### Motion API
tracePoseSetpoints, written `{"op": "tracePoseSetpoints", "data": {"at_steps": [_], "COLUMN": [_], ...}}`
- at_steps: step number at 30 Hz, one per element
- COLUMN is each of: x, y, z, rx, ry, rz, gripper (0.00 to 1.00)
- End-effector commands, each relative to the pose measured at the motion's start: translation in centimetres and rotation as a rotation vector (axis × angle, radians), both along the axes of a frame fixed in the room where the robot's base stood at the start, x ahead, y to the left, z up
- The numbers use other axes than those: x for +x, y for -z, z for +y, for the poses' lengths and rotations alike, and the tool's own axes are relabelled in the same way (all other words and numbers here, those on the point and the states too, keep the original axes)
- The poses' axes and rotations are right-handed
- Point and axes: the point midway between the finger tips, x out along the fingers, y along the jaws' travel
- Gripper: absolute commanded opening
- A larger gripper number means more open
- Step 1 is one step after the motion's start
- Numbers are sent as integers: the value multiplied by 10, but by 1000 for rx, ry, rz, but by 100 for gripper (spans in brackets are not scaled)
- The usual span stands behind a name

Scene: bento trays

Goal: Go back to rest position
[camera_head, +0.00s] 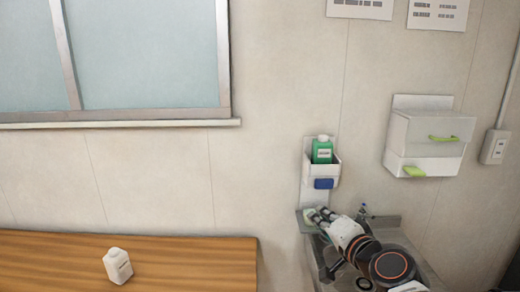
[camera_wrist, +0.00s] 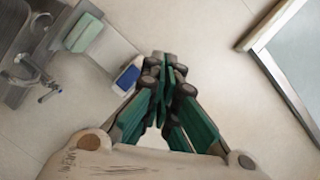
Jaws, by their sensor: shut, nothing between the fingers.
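My gripper (camera_wrist: 165,72) is shut and empty in the wrist view, its green-padded fingers meeting at the tips. In the head view my arm reaches up and left from the lower right, and my gripper (camera_head: 318,216) is at its end over the sink area. The gripper is small there, below the wall holder.
The metal sink (camera_head: 388,222) has a tap (camera_head: 363,212).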

Motion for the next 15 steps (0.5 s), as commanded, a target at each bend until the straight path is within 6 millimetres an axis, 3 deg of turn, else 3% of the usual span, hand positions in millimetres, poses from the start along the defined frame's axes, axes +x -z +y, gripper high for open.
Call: {"op": "tracePoseSetpoints", "data": {"at_steps": [3,7,15], "x": [-28,-61,-142], "y": [6,20,51], "z": [14,19,-7], "rx": [-172,-363,-744], "ry": [-89,-175,-299], "rz": [65,152,372], "gripper": [0,0,0]}}
